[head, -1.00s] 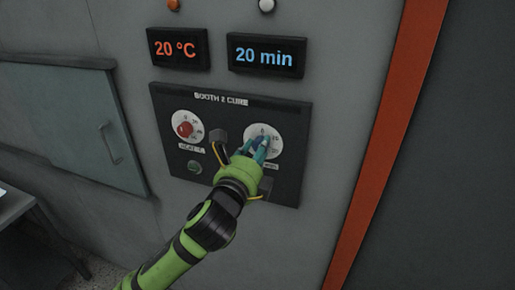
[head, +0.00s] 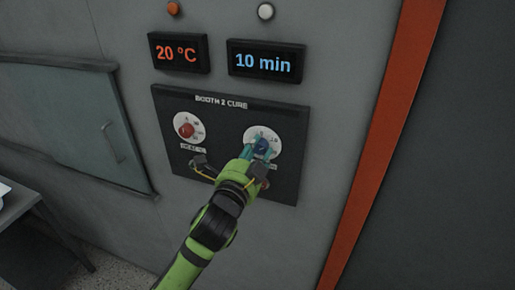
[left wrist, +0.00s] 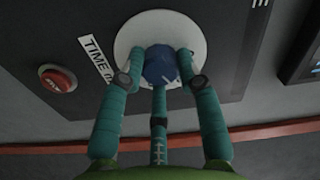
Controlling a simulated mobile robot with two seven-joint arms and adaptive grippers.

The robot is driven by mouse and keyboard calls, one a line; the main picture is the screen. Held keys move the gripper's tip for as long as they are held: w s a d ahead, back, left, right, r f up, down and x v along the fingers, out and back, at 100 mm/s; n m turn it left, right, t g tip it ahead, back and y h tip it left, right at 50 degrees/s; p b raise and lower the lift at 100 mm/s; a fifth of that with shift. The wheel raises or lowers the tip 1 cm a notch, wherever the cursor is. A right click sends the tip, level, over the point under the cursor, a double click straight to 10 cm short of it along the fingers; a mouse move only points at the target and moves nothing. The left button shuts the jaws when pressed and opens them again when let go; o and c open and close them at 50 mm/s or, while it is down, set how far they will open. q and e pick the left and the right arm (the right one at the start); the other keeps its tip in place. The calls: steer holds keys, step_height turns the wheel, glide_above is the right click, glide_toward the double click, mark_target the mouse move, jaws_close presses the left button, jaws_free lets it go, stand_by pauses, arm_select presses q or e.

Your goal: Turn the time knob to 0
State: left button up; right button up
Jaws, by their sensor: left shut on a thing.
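The time knob (head: 261,145) is blue and sits on a round white dial (head: 276,136) at the right of the black control panel. My left gripper (head: 258,149) is shut on the time knob, its teal fingers around it. In the left wrist view the knob (left wrist: 159,65) shows between the fingers, with the white dial (left wrist: 128,38) behind it and a "TIME" label (left wrist: 96,60) beside it. The time display (head: 266,61) reads 20 min no longer; it shows 10 min. My right gripper is not in view.
A red knob (head: 186,131) on its own dial is at the panel's left. The temperature display (head: 179,52) reads 20 °C. A red button (left wrist: 57,79) shows in the left wrist view. An orange vertical strip (head: 375,150) stands right of the panel.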

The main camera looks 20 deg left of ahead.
arm_select(q)
steer(key=n+p, duration=0.1)
steer(key=n, duration=0.2)
steer(key=shift+a+r+n, duration=0.1)
steer(key=shift+r+n, duration=0.05)
steer(key=shift+n, duration=0.25)
steer(key=n+p, duration=0.1)
steer(key=n, duration=0.2)
steer(key=shift+n, duration=0.3)
steer(key=n, duration=0.1)
steer(key=n+p, duration=0.1)
steer(key=n, duration=0.1)
steer(key=shift+f+n, duration=0.2)
steer(key=shift+n, duration=0.1)
steer(key=shift+f+n+p, duration=0.1)
steer(key=shift+n+p, duration=0.2)
steer(key=shift+n, duration=0.3)
steer(key=shift+f, duration=0.1)
steer(key=o, duration=1.1)
steer(key=shift+o, duration=0.2)
